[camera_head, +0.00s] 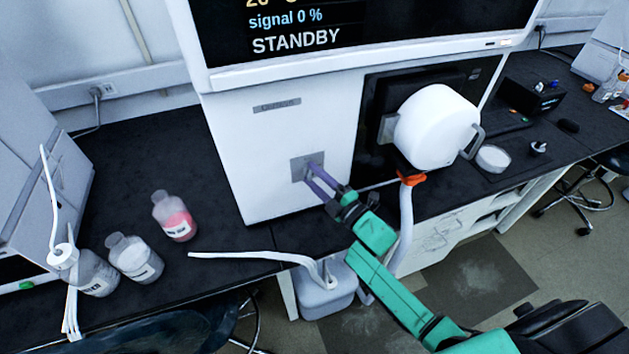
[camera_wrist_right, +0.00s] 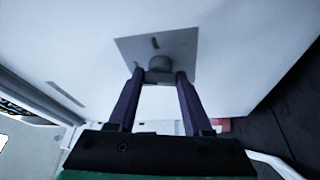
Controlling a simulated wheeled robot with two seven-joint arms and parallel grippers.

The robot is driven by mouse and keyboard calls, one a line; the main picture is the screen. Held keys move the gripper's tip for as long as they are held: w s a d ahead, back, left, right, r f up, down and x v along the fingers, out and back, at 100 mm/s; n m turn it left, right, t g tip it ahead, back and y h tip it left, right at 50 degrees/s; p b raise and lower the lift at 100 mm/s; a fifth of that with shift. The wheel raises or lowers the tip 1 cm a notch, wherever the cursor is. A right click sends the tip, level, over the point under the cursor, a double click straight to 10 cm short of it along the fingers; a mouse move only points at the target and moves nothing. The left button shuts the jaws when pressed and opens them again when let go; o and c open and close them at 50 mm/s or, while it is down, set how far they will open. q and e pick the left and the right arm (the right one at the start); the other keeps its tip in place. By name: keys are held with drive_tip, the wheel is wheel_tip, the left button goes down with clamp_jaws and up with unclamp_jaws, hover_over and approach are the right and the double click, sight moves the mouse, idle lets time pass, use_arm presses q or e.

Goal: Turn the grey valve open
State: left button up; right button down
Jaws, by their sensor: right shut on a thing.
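The grey valve is a round knob on a square grey plate on the white instrument's front panel. In the head view it (camera_head: 305,166) is partly covered by my right gripper (camera_head: 315,178). In the right wrist view the knob (camera_wrist_right: 160,63) stands out from its plate, which has a dark mark above the knob. The purple fingers of my right gripper (camera_wrist_right: 160,78) lie on either side of the knob and are shut on it. My left gripper is not in view.
The instrument's screen (camera_head: 300,30) reads STANDBY and signal 0 %. A white round housing (camera_head: 435,127) stands right of the valve. A pink-filled bottle (camera_head: 174,217) and clear bottles (camera_head: 134,259) stand on the black bench at left. A white tube (camera_head: 250,256) crosses the bench edge.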

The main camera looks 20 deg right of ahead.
drive_tip(key=m+t+h+b, duration=0.1)
drive_tip(key=m, duration=0.3)
drive_tip(key=m+t+h+b, duration=0.1)
drive_tip(key=m+t+b, duration=0.1)
drive_tip(key=m, duration=0.3)
drive_tip(key=m+t+h+b, duration=0.1)
drive_tip(key=m, duration=0.3)
drive_tip(key=shift+a+f+m+t+h+b, duration=0.2)
drive_tip(key=shift+f+m+t+h+b, duration=0.1)
drive_tip(key=shift+f+h, duration=0.1)
drive_tip(key=shift+a+m+t+h, duration=0.15)
drive_tip(key=shift+m+h, duration=0.6)
drive_tip(key=shift+m, duration=0.8)
drive_tip(key=shift+d+m+t+h, duration=0.15)
drive_tip(key=shift+m+h, duration=0.6)
drive_tip(key=shift+m, duration=0.8)
drive_tip(key=shift+a, duration=0.1)
drive_tip(key=shift+c, duration=1.6)
unclamp_jaws()
drive_tip(key=shift+r, duration=0.1)
